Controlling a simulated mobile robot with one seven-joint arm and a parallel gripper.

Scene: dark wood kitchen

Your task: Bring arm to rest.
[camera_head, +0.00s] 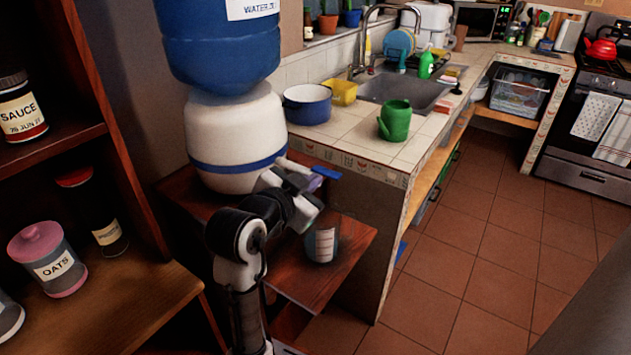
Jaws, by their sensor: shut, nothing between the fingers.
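My arm rises from the bottom centre and bends to the right in front of the water dispenser (235,130). My gripper (312,183) is at the arm's end, in front of the dispenser's lower right side. It is shut and holds nothing. It looks close to a small blue part (326,172), perhaps the dispenser's tap; I cannot tell whether they touch. A dark cup or jar with a pale label (321,245) stands on the wooden shelf (345,262) below the gripper.
A wooden rack with a sauce jar (18,107) and an oats jar (47,258) stands at the left. The tiled counter (355,140) holds a blue pot (308,104) and a green watering can (395,120). Tiled floor (470,250) is open at the right.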

